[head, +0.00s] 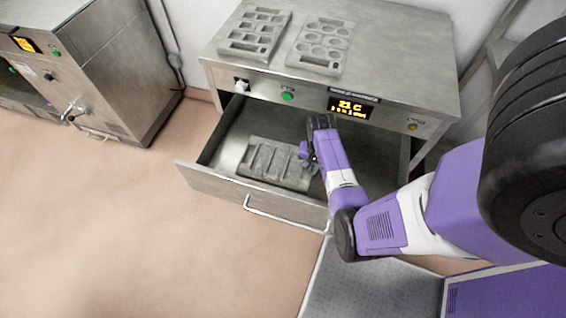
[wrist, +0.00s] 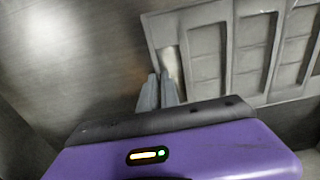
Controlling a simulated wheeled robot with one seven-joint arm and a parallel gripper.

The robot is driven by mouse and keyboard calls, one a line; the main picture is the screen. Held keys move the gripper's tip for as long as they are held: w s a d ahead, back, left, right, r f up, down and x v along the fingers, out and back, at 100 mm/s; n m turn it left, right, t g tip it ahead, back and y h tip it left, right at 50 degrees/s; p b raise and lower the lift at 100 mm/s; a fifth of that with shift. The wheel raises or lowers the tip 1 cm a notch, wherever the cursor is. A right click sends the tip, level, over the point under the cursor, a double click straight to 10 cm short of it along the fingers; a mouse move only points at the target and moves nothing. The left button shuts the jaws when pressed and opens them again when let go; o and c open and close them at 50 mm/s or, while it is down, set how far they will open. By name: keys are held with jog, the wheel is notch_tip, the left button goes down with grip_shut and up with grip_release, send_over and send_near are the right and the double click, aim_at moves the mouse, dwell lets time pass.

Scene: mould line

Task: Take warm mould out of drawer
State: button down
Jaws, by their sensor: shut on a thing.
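A grey mould (head: 268,163) with several long rectangular cavities lies inside the open drawer (head: 225,188) in the head view. It also fills the upper right of the wrist view (wrist: 224,58). My gripper (head: 308,155) reaches down into the drawer at the mould's right end. In the wrist view its two fingers (wrist: 161,90) are close together at the mould's near edge, shut on its rim. Whether the mould is lifted off the drawer floor I cannot tell. My arm hides part of the drawer's right side.
Two other moulds, one with mixed cavities (head: 254,34) and one with rounded cavities (head: 319,46), lie on the steel cabinet top (head: 400,55). The cabinet front has a lit display (head: 350,107) and knobs. Another steel machine (head: 105,70) stands at left. The floor in front is clear.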

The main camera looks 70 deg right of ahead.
jog(key=shift+r, duration=0.15)
notch_tip(320, 180, up, 24)
jog(key=p, duration=0.6)
dwell(0.3)
